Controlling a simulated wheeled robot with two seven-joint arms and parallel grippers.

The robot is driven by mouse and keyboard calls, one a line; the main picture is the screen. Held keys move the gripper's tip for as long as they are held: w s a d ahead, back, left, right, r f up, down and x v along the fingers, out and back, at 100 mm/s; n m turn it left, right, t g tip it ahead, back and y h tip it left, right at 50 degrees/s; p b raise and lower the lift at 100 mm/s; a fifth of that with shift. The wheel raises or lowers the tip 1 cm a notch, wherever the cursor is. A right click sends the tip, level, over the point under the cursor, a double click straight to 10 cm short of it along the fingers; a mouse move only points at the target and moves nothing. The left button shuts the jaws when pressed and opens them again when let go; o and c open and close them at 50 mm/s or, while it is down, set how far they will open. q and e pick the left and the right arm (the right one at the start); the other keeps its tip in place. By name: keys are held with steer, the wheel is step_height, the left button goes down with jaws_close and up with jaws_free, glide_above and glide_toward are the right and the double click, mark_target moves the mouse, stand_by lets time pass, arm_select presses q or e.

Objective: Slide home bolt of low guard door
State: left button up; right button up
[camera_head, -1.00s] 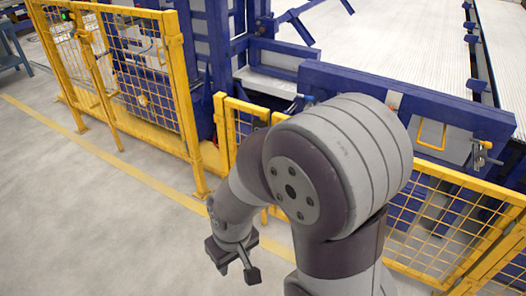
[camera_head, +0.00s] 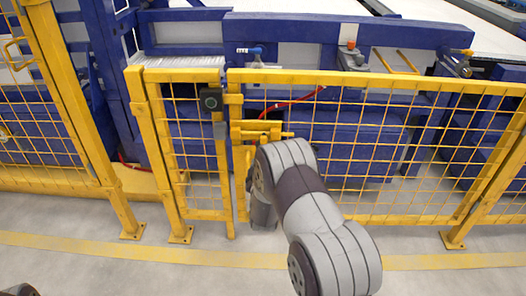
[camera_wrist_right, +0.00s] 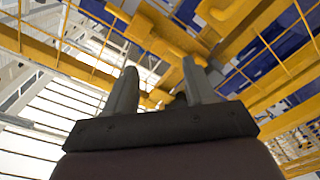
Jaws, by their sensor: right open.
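The low guard door is a yellow mesh panel (camera_head: 190,180) in the head view, beside a longer low fence panel. Its yellow bolt (camera_head: 264,130) lies horizontally at the gap between the two, near the top. My right arm reaches up to just below the bolt and hides its own gripper in the head view. In the right wrist view my right gripper (camera_wrist_right: 160,68) is open and empty, with yellow bars and blocks (camera_wrist_right: 165,35) of the door hardware beyond its fingertips. I cannot tell how far the bolt is slid. My left gripper is not seen.
A black latch box (camera_head: 211,99) sits at the door's upper corner. A yellow mesh fence panel (camera_head: 370,145) runs right, and a taller one (camera_head: 60,90) stands left. Blue machine frames (camera_head: 345,38) are behind. The grey floor (camera_head: 120,275) in front is open.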

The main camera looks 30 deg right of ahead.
mark_target(263, 142)
steer(key=b+x, duration=0.2)
steer(key=x, duration=0.7)
steer(key=shift+f, duration=0.1)
steer(key=shift+w+d, duration=0.15)
steer(key=shift+w, duration=0.1)
steer(key=shift+c, duration=0.4)
